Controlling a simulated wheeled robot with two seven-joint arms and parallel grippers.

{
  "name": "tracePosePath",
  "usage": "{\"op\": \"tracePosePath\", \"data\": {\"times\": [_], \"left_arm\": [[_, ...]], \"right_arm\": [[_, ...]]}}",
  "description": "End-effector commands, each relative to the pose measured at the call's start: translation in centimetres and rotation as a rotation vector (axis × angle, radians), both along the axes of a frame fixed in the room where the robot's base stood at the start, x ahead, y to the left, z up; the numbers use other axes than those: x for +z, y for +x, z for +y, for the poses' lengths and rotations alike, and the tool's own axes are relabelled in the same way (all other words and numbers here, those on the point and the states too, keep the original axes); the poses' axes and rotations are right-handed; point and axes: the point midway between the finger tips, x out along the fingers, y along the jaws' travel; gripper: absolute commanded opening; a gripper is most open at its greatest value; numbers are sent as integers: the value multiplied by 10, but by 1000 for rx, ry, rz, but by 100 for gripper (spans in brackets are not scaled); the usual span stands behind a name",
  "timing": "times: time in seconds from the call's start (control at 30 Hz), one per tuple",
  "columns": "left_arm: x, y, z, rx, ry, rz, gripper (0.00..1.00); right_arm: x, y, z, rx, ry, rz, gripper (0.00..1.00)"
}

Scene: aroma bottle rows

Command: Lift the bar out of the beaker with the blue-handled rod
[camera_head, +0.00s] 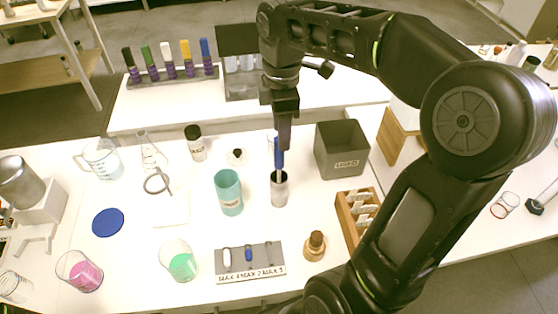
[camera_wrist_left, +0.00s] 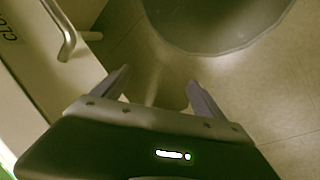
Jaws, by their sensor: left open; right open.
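The blue-handled rod (camera_head: 278,153) stands upright in a small grey metal cup (camera_head: 279,192). My right gripper (camera_head: 283,138) points down at the top of the blue handle; its jaws are seen edge-on, and I cannot tell whether they touch the handle. A beaker with pink liquid (camera_head: 86,276) stands at the front left, and a beaker with green liquid (camera_head: 182,264) stands right of it. I cannot make out a bar in either. A grey labelled rack (camera_head: 270,267) holds a white bar and a blue bar. My left gripper (camera_wrist_left: 158,90) is open and empty over the floor.
A teal cup (camera_head: 229,192) stands close left of the metal cup.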

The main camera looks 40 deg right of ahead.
Motion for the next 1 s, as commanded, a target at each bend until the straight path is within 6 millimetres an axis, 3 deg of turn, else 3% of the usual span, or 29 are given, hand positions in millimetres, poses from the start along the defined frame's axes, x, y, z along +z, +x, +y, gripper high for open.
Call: {"op": "tracePosePath", "data": {"times": [0.23, 0.67, 1.0], "left_arm": [[1, 0, 0, -1, 1, 0, 81], [4, 0, 0, 0, 2, 1, 81], [11, -1, 1, 1, 3, 4, 81]], "right_arm": [[-23, 0, 0, 0, 0, 1, 46], [-32, -1, 1, -1, 0, 2, 46], [-75, -2, 3, 0, 1, 2, 46]]}}
